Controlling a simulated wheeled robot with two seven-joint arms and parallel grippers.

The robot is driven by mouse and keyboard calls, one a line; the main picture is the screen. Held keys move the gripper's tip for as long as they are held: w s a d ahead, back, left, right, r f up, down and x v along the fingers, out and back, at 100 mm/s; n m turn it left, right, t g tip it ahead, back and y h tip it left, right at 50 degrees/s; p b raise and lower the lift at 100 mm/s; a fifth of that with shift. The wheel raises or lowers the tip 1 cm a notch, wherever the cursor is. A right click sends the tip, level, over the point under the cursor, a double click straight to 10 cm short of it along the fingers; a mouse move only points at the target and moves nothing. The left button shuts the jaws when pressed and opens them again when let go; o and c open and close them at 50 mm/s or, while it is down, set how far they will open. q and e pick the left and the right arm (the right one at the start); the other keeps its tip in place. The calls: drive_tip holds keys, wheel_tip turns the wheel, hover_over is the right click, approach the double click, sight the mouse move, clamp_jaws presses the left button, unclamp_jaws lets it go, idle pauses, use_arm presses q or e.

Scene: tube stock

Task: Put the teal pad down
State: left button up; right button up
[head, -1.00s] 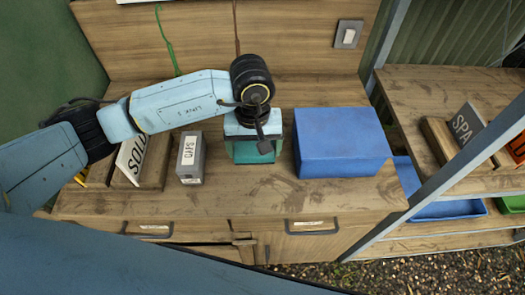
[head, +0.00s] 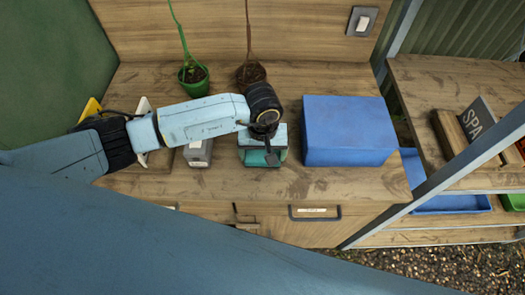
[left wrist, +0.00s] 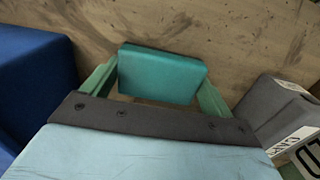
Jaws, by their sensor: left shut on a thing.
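The teal pad (left wrist: 160,75) is a flat block held between the two green fingers of my left gripper (left wrist: 157,84) in the left wrist view. In the head view my left gripper (head: 263,157) points down over the wooden bench (head: 240,184), between the grey caps box and the blue box. The pad is mostly hidden there by the gripper. I cannot tell whether the pad touches the bench top. My right gripper is not in view.
A blue box (head: 350,130) stands right of the gripper, and a grey caps box (head: 198,153) stands left. A green plant pot (head: 194,82) and a brown pot (head: 250,74) stand behind. The bench front is clear.

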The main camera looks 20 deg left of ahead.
sight(262, 154)
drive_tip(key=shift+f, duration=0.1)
use_arm(q)
drive_tip(key=shift+f, duration=0.15)
drive_tip(key=o, duration=0.5)
drive_tip(key=shift+o, duration=1)
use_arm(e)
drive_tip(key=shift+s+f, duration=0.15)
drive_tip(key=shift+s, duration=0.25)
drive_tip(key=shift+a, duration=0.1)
use_arm(q)
drive_tip(key=shift+r, duration=0.3)
wheel_tip(262, 154, up, 12)
drive_tip(key=b, duration=0.1)
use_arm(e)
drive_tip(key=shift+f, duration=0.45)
use_arm(q)
drive_tip(key=shift+f, duration=0.15)
